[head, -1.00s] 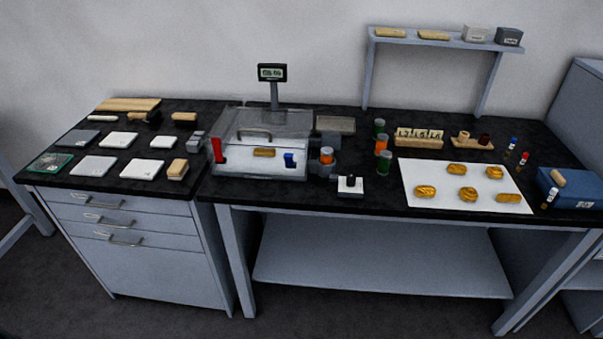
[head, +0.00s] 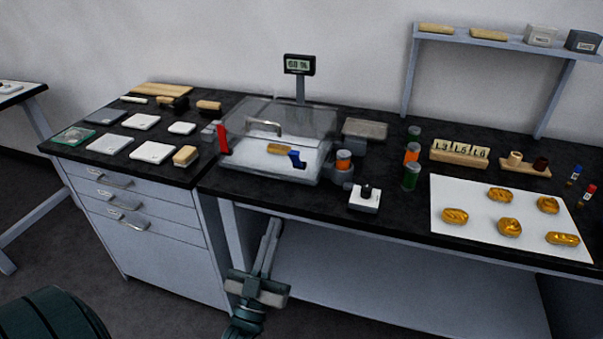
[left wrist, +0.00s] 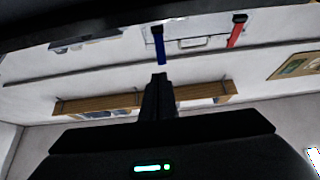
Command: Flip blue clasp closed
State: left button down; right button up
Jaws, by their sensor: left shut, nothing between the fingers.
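The blue clasp (head: 297,161) is on the front right of a clear-lidded box (head: 284,120) on the black bench. A red clasp (head: 223,139) stands upright at the box's left front corner. A gold piece (head: 275,150) shows inside the box. My left gripper (head: 273,224) is shut and empty, in front of the bench edge, below and apart from the blue clasp. In the left wrist view the blue clasp (left wrist: 158,45) appears just beyond my fingertips (left wrist: 159,77), with the red clasp (left wrist: 236,30) to its right. My right gripper is not in view.
Orange and green jars (head: 411,165) and a white block with a black knob (head: 365,197) stand right of the box. A white sheet (head: 475,229) holds several gold pieces. White tiles (head: 141,121) lie left. A display (head: 299,65) stands behind the box.

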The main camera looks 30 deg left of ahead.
aim_at(293, 156)
pick_arm(q)
jog(key=shift+s+r, duration=0.15)
jog(key=shift+r, duration=0.25)
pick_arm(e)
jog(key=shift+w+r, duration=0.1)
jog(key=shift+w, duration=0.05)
